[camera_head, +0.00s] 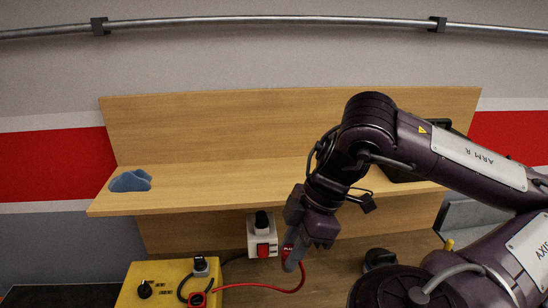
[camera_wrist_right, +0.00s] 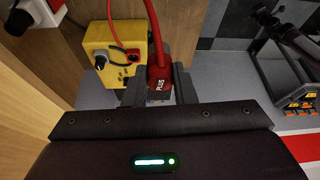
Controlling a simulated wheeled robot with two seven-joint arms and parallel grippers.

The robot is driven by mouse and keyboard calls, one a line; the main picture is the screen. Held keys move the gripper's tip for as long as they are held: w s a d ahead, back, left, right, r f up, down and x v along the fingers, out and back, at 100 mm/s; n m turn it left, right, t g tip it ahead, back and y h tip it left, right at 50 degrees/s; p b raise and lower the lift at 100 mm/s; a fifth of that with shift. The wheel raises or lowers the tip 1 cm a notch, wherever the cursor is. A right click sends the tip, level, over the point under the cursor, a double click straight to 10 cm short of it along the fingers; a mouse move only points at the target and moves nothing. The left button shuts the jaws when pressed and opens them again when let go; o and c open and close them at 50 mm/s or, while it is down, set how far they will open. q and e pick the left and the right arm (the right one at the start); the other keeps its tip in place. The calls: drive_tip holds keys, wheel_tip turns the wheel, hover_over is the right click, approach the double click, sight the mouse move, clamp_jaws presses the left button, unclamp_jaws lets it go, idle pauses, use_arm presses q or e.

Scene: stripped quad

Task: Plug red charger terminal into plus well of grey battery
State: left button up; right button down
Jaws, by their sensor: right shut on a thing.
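The red charger terminal (camera_wrist_right: 158,80), marked PLUS, is held between the fingers of my right gripper (camera_wrist_right: 158,92) in the right wrist view. In the head view my right gripper (camera_head: 294,252) points down in front of the wooden bench, with the red terminal (camera_head: 289,242) partly hidden by the fingers. A red cable (camera_head: 270,289) loops from the terminal to the yellow charger box (camera_head: 133,291). The box also shows in the right wrist view (camera_wrist_right: 95,48). I cannot clearly make out the grey battery or its plus well. My left gripper is not in view.
A wall-side white box (camera_head: 254,234) with a black plug and red switch is just left of my right gripper. A blue cloth (camera_head: 130,181) lies on the wooden shelf (camera_head: 215,190). A dark case with orange parts (camera_wrist_right: 283,82) stands at the right in the wrist view.

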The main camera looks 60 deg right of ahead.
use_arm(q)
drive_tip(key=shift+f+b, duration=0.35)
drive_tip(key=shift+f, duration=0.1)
use_arm(e)
drive_tip(key=shift+m, duration=0.3)
drive_tip(key=shift+s+d, duration=0.35)
drive_tip(key=shift+s, duration=0.6)
drive_tip(key=shift+s+d, duration=0.35)
drive_tip(key=shift+s, duration=0.55)
drive_tip(key=shift+s+d, duration=0.35)
drive_tip(key=shift+s, duration=0.6)
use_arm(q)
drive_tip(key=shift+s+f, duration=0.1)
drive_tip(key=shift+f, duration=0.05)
use_arm(e)
drive_tip(key=shift+d+f, duration=0.1)
drive_tip(key=shift+d, duration=0.1)
